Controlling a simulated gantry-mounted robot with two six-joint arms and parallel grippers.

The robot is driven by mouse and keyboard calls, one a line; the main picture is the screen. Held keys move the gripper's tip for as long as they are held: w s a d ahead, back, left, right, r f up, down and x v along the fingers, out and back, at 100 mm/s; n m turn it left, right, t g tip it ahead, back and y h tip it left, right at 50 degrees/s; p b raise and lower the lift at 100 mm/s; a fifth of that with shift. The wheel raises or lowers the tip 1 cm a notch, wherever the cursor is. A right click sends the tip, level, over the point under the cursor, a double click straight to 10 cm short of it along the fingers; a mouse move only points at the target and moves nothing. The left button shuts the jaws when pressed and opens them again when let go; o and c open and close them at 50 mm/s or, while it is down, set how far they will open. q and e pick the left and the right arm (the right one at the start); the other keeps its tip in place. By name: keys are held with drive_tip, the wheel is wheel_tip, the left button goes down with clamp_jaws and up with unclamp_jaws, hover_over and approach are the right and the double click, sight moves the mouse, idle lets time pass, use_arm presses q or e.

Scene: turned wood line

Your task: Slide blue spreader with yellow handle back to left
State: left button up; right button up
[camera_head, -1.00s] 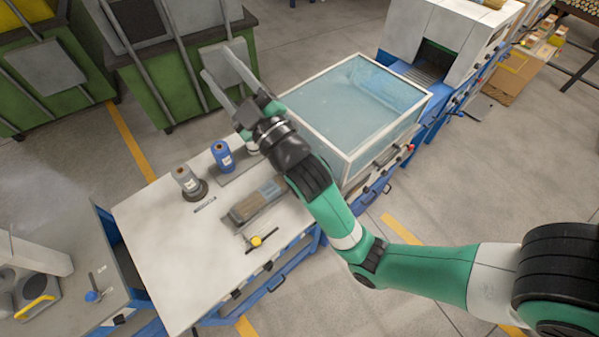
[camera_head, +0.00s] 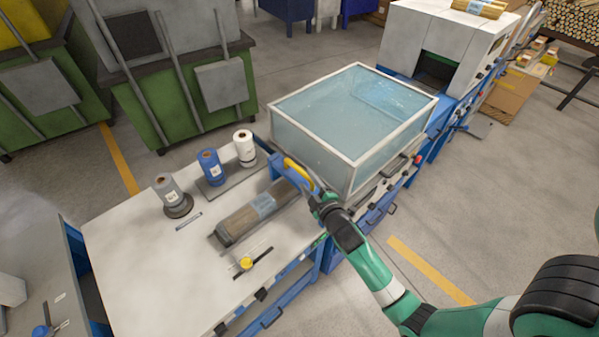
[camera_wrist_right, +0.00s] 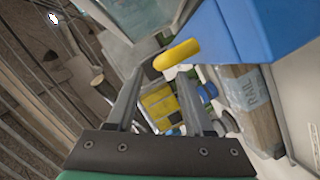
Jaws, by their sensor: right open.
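The blue spreader (camera_head: 277,163) stands at the right end of the white work table, beside the glass-walled tank. Its curved yellow handle (camera_head: 299,173) faces my right arm. My right gripper (camera_head: 312,193) is close to the handle, and the arm partly hides the fingers in the head view. In the right wrist view, the open fingers (camera_wrist_right: 160,82) point toward the yellow handle (camera_wrist_right: 177,54), which shows near their tips. The blue body (camera_wrist_right: 238,28) fills the upper right there. Whether the fingers touch the handle, I cannot tell. My left gripper is out of view.
A long wrapped roll (camera_head: 256,212) lies on the table (camera_head: 140,262) left of the spreader. Grey (camera_head: 168,190), blue (camera_head: 210,163) and white (camera_head: 244,145) spools stand behind it. The water-filled tank (camera_head: 350,115) borders the spreader on the right.

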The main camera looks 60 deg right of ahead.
sight(303, 175)
drive_tip(key=b+x, duration=0.1)
drive_tip(key=x, duration=0.5)
drive_tip(key=shift+w+d+f, duration=0.1)
drive_tip(key=shift+w+d, duration=0.1)
drive_tip(key=shift+w, duration=0.1)
drive_tip(key=shift+c, duration=0.2)
clamp_jaws()
idle(0.8)
